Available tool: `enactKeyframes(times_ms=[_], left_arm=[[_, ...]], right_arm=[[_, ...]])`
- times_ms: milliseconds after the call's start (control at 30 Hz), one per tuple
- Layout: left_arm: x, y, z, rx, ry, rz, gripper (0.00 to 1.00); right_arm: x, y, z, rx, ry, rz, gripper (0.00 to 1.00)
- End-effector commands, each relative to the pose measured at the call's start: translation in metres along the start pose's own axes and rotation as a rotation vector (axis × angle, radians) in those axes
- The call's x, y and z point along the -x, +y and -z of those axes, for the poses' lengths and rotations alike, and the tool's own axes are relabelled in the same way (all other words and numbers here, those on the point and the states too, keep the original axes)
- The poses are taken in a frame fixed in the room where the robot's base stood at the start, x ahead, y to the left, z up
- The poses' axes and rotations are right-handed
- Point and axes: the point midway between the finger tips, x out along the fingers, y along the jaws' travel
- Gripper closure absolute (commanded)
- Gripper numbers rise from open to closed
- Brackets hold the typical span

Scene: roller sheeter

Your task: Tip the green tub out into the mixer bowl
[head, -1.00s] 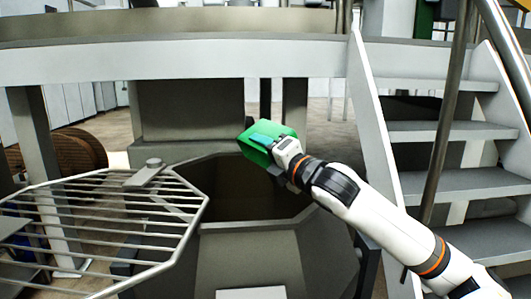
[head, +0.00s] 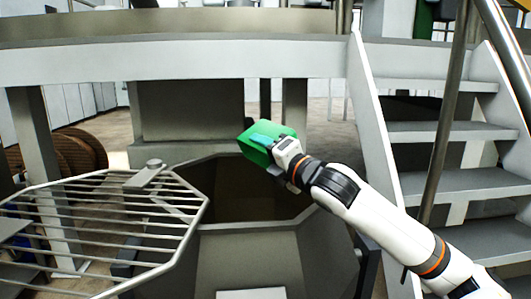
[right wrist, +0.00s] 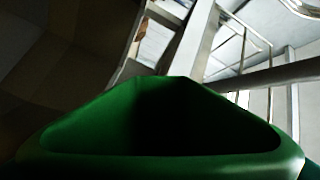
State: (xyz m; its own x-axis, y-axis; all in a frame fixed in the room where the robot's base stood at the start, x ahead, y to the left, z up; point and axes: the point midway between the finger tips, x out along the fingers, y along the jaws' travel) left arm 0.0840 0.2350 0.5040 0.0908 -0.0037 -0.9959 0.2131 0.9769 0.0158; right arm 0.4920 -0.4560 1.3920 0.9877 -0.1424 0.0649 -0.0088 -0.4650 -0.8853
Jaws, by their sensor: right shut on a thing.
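The green tub (head: 258,139) is held over the right back part of the mixer bowl (head: 225,205) in the head view. The tub is tilted, with its open side turned to the left. My right gripper (head: 278,152) is shut on the tub. In the right wrist view the green tub (right wrist: 160,160) fills the lower part, and its inside is dark, so its contents cannot be told. The bowl is an angular grey vessel with a dark inside. Nothing is seen falling from the tub. My left gripper is not in view.
A barred metal guard (head: 110,225) stands open to the left of the bowl. Grey steps (head: 430,150) with a metal handrail (head: 447,120) rise at the right. A grey platform beam (head: 190,60) crosses behind the bowl. A brown reel (head: 80,152) stands at the far left.

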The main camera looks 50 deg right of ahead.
Motion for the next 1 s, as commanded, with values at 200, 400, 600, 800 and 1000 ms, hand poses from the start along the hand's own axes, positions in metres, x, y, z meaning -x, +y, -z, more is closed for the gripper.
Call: enactKeyframes(times_ms=[200,400,600,800,1000], left_arm=[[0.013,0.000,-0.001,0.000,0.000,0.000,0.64],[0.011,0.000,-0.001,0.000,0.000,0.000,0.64],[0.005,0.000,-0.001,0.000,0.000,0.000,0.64],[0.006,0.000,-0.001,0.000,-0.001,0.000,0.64],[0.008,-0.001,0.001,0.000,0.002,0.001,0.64]], right_arm=[[-0.001,-0.010,0.005,0.001,0.000,0.001,0.77],[-0.001,-0.008,0.004,0.000,0.000,0.001,0.77],[0.000,0.003,-0.002,0.001,0.000,0.000,0.77],[0.000,0.002,-0.001,0.001,0.000,0.001,0.77],[-0.010,0.005,0.001,-0.046,-0.010,0.011,0.77]])
